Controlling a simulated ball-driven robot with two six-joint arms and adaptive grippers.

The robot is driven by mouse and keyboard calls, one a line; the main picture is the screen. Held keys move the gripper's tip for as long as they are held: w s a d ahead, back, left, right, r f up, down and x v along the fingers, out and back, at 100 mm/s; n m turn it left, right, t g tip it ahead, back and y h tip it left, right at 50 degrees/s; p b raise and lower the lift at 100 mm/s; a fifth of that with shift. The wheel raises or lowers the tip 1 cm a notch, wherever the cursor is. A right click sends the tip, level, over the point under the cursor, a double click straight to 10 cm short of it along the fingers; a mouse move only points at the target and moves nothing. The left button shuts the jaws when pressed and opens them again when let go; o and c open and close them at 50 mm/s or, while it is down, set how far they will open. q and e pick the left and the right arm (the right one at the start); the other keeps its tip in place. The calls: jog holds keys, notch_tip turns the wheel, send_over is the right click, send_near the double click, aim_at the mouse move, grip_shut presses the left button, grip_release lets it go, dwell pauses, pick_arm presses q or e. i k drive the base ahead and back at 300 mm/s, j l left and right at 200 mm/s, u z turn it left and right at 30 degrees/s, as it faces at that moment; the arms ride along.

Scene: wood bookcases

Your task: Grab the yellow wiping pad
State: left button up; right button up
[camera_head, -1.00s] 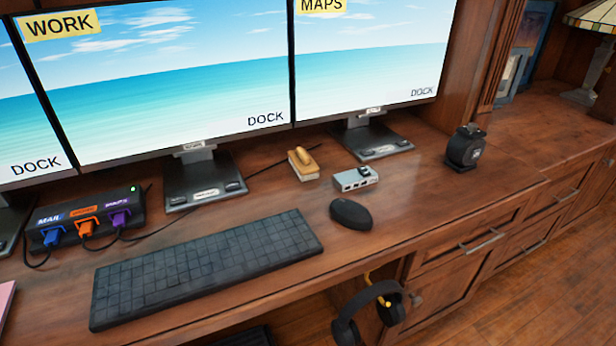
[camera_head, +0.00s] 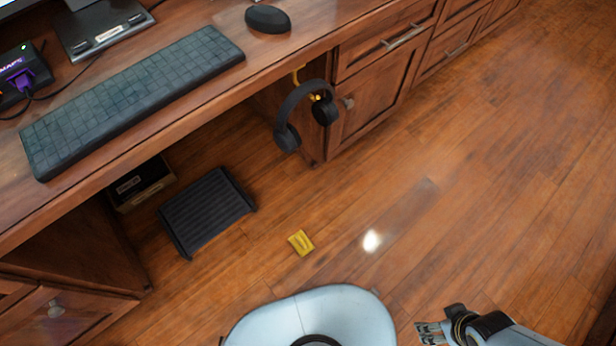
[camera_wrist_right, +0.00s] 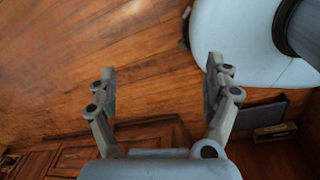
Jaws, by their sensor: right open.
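A small yellow square pad (camera_head: 301,242) lies flat on the wood floor in the head view, right of a black ribbed footrest. My right gripper (camera_head: 430,333) shows at the bottom edge of the head view, to the right of the pad and apart from it. In the right wrist view my right gripper (camera_wrist_right: 161,72) has its two fingers spread wide, with only floor between them. The yellow pad does not show in that view. My left gripper is in no view.
The black footrest (camera_head: 207,212) and a dark box (camera_head: 141,184) are under the desk. Headphones (camera_head: 303,112) hang from a hook at the desk's edge. A keyboard (camera_head: 133,98) and a mouse (camera_head: 268,19) are on the desk. The floor to the right is clear.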

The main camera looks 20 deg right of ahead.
aim_at(302, 244)
jog(key=k+l+z, duration=0.1)
jog(key=k+z, duration=0.15)
jog(key=k, duration=0.45)
jog(key=i+l+u, duration=0.35)
jog(key=l, duration=0.25)
jog(key=i+l+u, duration=0.2)
jog(key=l, duration=0.15)
jog(key=i+l+u, duration=0.15)
jog(key=l, duration=0.2)
jog(key=u, duration=0.85)
jog(key=k+j, duration=0.05)
